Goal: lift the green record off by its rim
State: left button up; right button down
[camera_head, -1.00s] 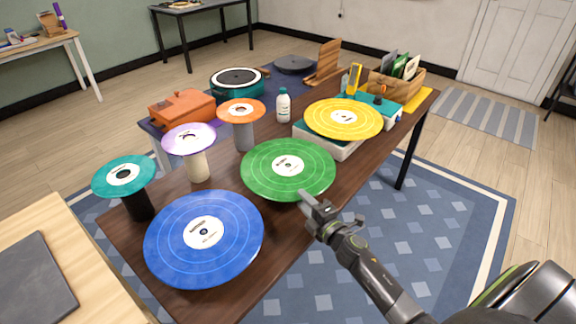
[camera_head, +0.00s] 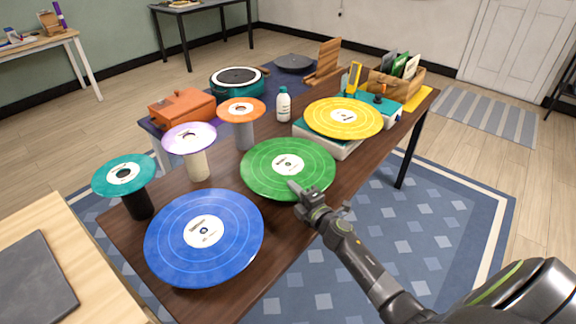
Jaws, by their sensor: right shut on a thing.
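The green record (camera_head: 262,170), with a white centre label, lies flat near the middle of the dark wooden table (camera_head: 335,192). What carries it from below is hidden. My right gripper (camera_head: 296,189) is at the record's near rim, shut on that rim. One finger shows over the top of the record; the other is hidden beneath. The record looks level. My left gripper is not in view.
A blue record (camera_head: 173,240) is close at the near left. A yellow record (camera_head: 325,112) lies on a turntable (camera_head: 336,145) behind right. Small teal (camera_head: 105,182), purple (camera_head: 178,145) and orange (camera_head: 232,117) records top posts. A white bottle (camera_head: 283,107) stands behind.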

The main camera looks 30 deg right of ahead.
jog(key=shift+r, duration=0.1)
dwell(0.3)
notch_tip(320, 180, up, 10)
jog(key=p, duration=0.9)
